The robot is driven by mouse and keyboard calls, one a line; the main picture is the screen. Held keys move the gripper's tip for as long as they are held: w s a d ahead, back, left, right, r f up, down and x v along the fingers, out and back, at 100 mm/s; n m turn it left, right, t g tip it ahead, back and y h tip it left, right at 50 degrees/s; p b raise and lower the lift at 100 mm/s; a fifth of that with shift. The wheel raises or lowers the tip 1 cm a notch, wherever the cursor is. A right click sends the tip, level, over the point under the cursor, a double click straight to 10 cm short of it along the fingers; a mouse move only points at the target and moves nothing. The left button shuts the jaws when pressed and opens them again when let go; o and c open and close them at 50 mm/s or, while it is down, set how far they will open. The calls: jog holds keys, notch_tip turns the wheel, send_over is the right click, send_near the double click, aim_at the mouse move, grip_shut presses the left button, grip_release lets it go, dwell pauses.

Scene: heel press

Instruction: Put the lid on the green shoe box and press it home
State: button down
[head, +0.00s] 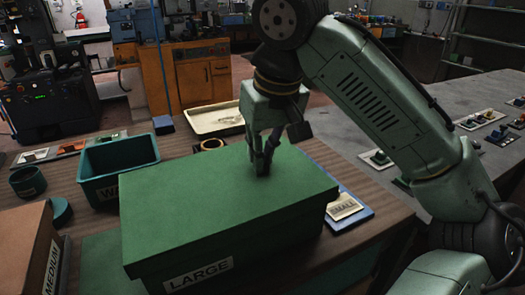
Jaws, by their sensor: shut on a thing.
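The green shoe box (155,285) stands on the brown bench at the front, with a label reading LARGE on its side. Its green lid (200,195) lies over the top, its rim overhanging the box side. I cannot tell whether the lid is fully down all round. My gripper (263,170) points down at the lid's top, right of its middle. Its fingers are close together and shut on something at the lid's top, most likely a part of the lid. The fingers hide the held part.
A teal bin (118,183) stands behind the box at left, with a round teal cup (27,181) beside it. A brown box (25,245) marked MEDIUM is at front left. A cream tray (215,119) lies behind. A small blue-edged board (342,207) lies right of the box.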

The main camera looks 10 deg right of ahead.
jog(key=shift+f, duration=0.75)
dwell(1.2)
jog(key=c, duration=1.6)
grip_release()
jog(key=o, duration=0.5)
jog(key=shift+r, duration=0.1)
jog(key=shift+r, duration=0.15)
notch_tip(320, 180, up, 5)
jog(key=p, duration=0.5)
jog(key=shift+r+p, duration=0.55)
jog(key=shift+r, duration=0.3)
